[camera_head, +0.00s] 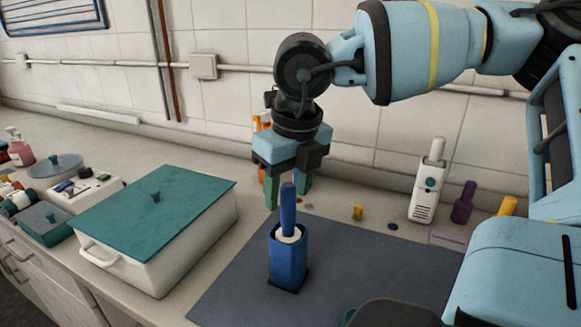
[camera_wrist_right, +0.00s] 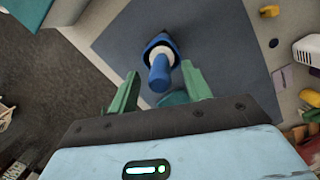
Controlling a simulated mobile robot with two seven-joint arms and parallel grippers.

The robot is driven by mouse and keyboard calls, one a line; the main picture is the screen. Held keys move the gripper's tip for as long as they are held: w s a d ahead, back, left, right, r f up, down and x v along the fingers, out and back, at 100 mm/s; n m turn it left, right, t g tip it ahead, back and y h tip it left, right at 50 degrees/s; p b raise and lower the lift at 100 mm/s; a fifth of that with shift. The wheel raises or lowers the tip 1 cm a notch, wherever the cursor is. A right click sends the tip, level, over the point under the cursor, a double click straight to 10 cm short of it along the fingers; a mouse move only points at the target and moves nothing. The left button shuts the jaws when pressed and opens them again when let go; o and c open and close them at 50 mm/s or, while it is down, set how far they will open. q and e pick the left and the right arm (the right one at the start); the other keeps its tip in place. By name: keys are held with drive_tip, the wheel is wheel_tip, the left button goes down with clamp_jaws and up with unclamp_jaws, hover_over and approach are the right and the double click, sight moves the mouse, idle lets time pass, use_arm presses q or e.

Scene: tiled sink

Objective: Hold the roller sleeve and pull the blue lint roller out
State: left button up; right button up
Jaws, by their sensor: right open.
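The blue lint roller (camera_head: 288,212) stands upright with its handle pointing up. Its lower part sits inside the blue roller sleeve (camera_head: 287,262), and a white band shows at the sleeve's mouth. The sleeve stands on the dark grey mat. My right gripper (camera_head: 287,192) points down at the top of the handle, its green fingers open. In the right wrist view the handle (camera_wrist_right: 160,72) shows between the spread fingers (camera_wrist_right: 161,82), with a gap on each side. The gripper holds nothing. My left gripper is not in view.
A white box with a teal lid (camera_head: 155,215) stands left of the mat (camera_head: 235,290). The tiled wall closes the back. The mat around the sleeve is clear.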

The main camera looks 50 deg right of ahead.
sight(288, 234)
drive_tip(key=shift+w+f, duration=0.2)
drive_tip(key=shift+f, duration=0.85)
